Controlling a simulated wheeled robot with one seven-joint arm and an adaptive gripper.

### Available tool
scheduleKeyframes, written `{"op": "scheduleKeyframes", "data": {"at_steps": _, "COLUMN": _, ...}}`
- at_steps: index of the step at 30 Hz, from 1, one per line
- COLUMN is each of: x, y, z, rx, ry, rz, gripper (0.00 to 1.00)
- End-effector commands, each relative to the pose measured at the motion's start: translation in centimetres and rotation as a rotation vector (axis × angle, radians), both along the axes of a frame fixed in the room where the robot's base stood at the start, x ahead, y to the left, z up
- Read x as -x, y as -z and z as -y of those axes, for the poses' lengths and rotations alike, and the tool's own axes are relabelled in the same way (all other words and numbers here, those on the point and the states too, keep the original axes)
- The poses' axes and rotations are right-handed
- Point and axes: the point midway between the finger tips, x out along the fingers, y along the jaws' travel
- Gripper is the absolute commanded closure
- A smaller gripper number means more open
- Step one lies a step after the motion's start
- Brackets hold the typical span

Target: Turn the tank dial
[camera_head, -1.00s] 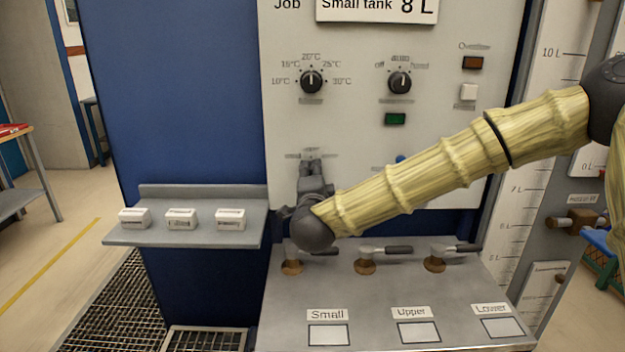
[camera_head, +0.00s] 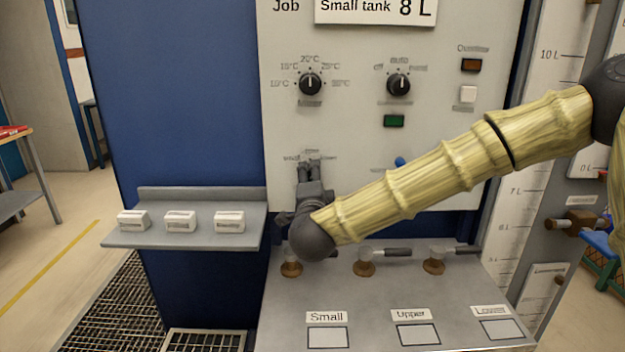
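The tank dial sits on the lower left of the pale panel, under a small scale whose left label seems to read "small" (camera_head: 291,158). The dial itself is hidden behind my gripper (camera_head: 308,168). My gripper points at the panel at that spot, with its dark fingers close together just below the scale. I cannot tell whether the fingers are closed on the dial. A job sign (camera_head: 376,9) at the top of the panel reads "Small tank 8 L".
A temperature dial (camera_head: 310,84), a mode dial (camera_head: 398,85) and a green light (camera_head: 394,121) are higher on the panel. A grey shelf (camera_head: 190,239) with small white blocks is at left. Lever valves (camera_head: 383,253) stand on the sloped console below my arm.

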Motion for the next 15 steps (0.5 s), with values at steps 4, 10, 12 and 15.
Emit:
{"op": "scheduleKeyframes", "data": {"at_steps": 4, "x": 2.6, "y": -0.1, "z": 0.0, "rx": 0.001, "ry": -0.002, "rz": 0.001, "gripper": 0.42}}
{"op": "scheduleKeyframes", "data": {"at_steps": 10, "x": 6.3, "y": 0.0, "z": 0.0, "rx": 0.001, "ry": 0.0, "rz": 0.001, "gripper": 0.42}}
{"op": "scheduleKeyframes", "data": {"at_steps": 12, "x": 7.4, "y": 0.0, "z": 0.0, "rx": 0.001, "ry": -0.001, "rz": 0.0, "gripper": 0.42}}
{"op": "scheduleKeyframes", "data": {"at_steps": 15, "x": 8.7, "y": 0.0, "z": 0.0, "rx": 0.001, "ry": 0.0, "rz": -0.001, "gripper": 0.42}}
